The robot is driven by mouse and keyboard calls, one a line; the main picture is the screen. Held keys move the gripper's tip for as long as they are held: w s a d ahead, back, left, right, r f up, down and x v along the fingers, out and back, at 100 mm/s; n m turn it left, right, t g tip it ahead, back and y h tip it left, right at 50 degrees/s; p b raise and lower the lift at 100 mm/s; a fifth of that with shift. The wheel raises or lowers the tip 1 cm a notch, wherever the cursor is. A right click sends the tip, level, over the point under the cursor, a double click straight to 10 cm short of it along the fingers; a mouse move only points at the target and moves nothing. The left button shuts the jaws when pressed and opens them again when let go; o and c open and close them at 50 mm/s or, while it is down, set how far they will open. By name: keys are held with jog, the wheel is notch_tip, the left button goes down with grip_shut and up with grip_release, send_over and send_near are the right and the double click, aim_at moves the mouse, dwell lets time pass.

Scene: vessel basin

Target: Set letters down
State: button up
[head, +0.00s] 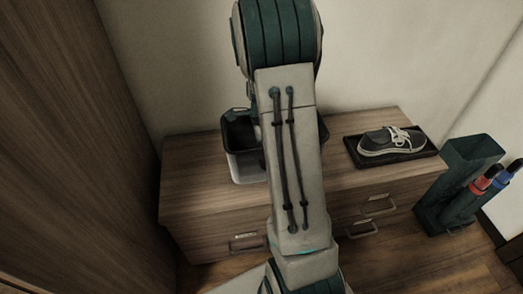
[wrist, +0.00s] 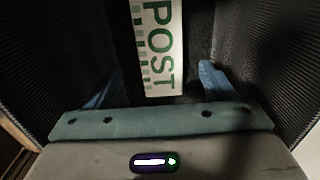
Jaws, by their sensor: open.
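A dark open bin (head: 243,133) with a pale lower front stands on the wooden cabinet, partly hidden by my arm in the head view. In the wrist view its dark mesh walls (wrist: 50,62) rise on both sides of my gripper (wrist: 158,75). The two blue fingers are apart. A white piece printed POST in green (wrist: 160,45) shows beyond and between the fingers. I cannot tell whether it is a letter or a label, or whether it touches them. My gripper is hidden behind my arm in the head view.
The cabinet (head: 190,175) has drawers with handles. A sneaker (head: 391,140) sits on a black tray (head: 432,151) at the right. A dark green holder (head: 467,158) with red-capped and blue-capped items stands on the floor at the right. A tall wooden panel (head: 75,150) closes off the left.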

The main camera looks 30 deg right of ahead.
notch_tip(320, 180, up, 6)
jog(key=p, duration=0.1)
jog(key=shift+r, duration=0.1)
